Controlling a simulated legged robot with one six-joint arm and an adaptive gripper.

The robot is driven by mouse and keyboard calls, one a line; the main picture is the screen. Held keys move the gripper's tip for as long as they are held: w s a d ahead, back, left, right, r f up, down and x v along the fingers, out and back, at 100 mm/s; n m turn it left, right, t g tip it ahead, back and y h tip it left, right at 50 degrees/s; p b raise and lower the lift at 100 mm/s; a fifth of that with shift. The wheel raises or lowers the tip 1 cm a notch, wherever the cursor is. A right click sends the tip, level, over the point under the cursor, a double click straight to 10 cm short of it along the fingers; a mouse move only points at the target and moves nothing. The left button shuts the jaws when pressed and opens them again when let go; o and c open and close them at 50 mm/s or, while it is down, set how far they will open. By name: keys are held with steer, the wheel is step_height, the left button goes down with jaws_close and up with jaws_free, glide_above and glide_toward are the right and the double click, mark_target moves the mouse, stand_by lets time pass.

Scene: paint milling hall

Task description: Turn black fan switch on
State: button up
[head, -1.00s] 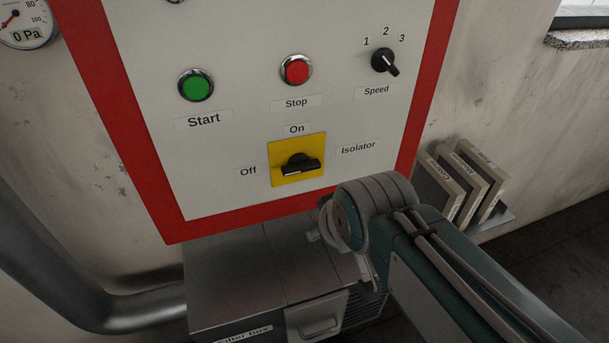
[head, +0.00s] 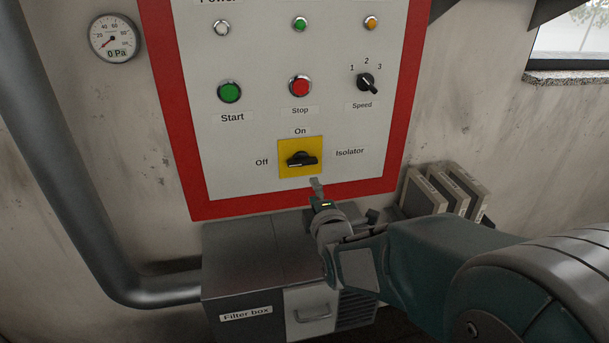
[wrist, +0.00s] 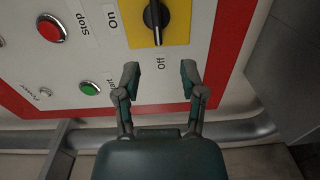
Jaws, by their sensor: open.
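The black isolator switch (head: 301,160) sits on a yellow plate (head: 287,170) low on the white control panel (head: 240,185). Its handle lies nearly horizontal in the head view, with "Off" to its left and "On" above. In the wrist view the black switch (wrist: 154,17) is at the top, on the yellow plate. My gripper (wrist: 160,78) is open and empty, its two fingers spread either side of the "Off" label and short of the switch. In the head view my gripper (head: 317,186) is just below the yellow plate, not touching the switch.
Above are the green Start button (head: 229,92), red Stop button (head: 300,86) and Speed knob (head: 366,83). A grey pipe (head: 75,200) runs along the left.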

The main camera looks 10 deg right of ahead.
mark_target(303, 165)
steer(key=w, duration=1.1)
steer(key=shift+d, duration=0.1)
steer(key=shift+s, duration=0.1)
steer(key=shift+c, duration=0.3)
jaws_close()
